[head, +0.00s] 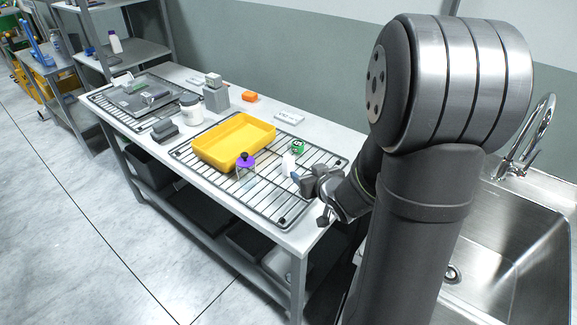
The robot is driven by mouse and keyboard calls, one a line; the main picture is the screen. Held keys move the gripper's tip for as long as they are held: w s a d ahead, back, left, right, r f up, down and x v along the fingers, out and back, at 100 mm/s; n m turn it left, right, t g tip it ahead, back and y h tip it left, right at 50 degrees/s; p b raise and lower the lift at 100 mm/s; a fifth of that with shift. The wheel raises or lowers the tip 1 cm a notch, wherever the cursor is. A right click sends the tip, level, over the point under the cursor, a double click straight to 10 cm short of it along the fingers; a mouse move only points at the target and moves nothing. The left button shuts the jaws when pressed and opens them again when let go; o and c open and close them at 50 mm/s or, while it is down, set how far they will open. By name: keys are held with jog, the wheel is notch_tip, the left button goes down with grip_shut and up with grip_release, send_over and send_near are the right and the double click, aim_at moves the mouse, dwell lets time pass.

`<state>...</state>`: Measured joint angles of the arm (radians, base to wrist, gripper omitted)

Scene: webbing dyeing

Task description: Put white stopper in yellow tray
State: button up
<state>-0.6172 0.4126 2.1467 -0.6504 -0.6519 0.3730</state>
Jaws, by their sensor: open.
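The yellow tray (205,150) lies on a wire rack on the table and looks empty from here. My gripper (297,178) is low over the right part of the rack, to the right of the tray, with its jaws open. A small white upright object (288,163) stands right by the fingertips; it may be the white stopper, but it is too small to be sure. Whether the fingers touch it cannot be told. My arm hides part of the area right of the gripper.
A green item (297,146) lies behind the white object. A white jar (191,110), grey blocks (215,95) and an orange block (249,97) stand farther back. A sink (520,235) is at right.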

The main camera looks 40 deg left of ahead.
send_near(289, 158)
jog(key=x, duration=0.6)
jog(key=shift+s+a+f, duration=0.1)
jog(key=shift+f, duration=0.25)
jog(key=shift+x, duration=2.85)
jog(key=shift+r, duration=0.25)
jog(key=c, duration=1.2)
jog(key=shift+o, duration=0.2)
